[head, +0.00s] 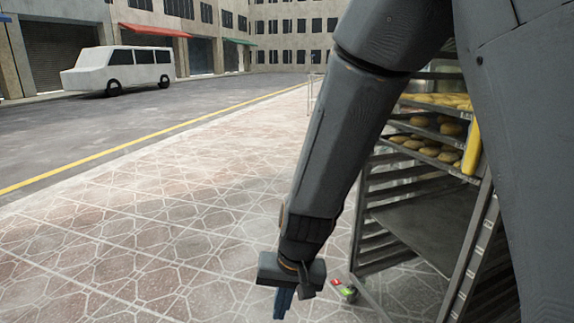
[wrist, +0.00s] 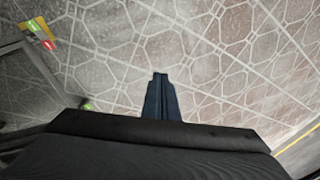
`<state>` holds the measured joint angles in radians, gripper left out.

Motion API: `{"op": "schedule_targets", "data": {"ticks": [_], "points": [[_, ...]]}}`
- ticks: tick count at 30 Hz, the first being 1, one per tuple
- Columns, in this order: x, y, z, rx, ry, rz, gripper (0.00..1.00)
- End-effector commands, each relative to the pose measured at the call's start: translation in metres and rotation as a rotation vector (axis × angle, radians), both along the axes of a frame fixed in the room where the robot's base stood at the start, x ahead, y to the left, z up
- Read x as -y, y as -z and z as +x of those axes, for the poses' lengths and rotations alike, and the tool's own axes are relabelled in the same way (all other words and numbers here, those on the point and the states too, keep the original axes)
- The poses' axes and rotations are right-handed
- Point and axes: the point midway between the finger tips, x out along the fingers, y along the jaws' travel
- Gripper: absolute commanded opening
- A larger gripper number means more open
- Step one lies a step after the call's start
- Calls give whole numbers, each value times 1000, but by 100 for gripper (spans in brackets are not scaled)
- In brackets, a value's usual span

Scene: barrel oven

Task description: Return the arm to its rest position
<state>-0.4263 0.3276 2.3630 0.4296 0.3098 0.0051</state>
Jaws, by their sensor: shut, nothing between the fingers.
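My gripper (head: 283,303) hangs at the end of my grey arm, low in the middle of the head view, pointing down over the patterned pavement. Its blue fingers are together and hold nothing. The shut fingers also show in the wrist view (wrist: 160,98), with bare pavement beyond them. In the head view my arm crosses in front of part of a metal rack.
The metal rack (head: 375,215) stands close to the right of my gripper, with loaves (head: 412,144) on its upper shelves. Small red and green parts (head: 346,290) show by its foot. Open pavement (head: 150,240) lies left. A white van (head: 120,68) stands across the road.

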Motion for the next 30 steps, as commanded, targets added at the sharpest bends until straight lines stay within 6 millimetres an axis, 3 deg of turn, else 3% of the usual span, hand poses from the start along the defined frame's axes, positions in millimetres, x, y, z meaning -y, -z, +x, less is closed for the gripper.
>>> {"op": "schedule_targets", "data": {"ticks": [3, 6, 15, 20, 30], "points": [[-16, -30, -49, -9, -182, -25, 0], [-18, -44, -78, -17, -292, -49, 0], [-11, -69, -136, -25, -507, -117, 0], [-3, -79, -159, -22, -600, -152, 0], [20, -116, -149, -33, -512, -156, 0]]}}
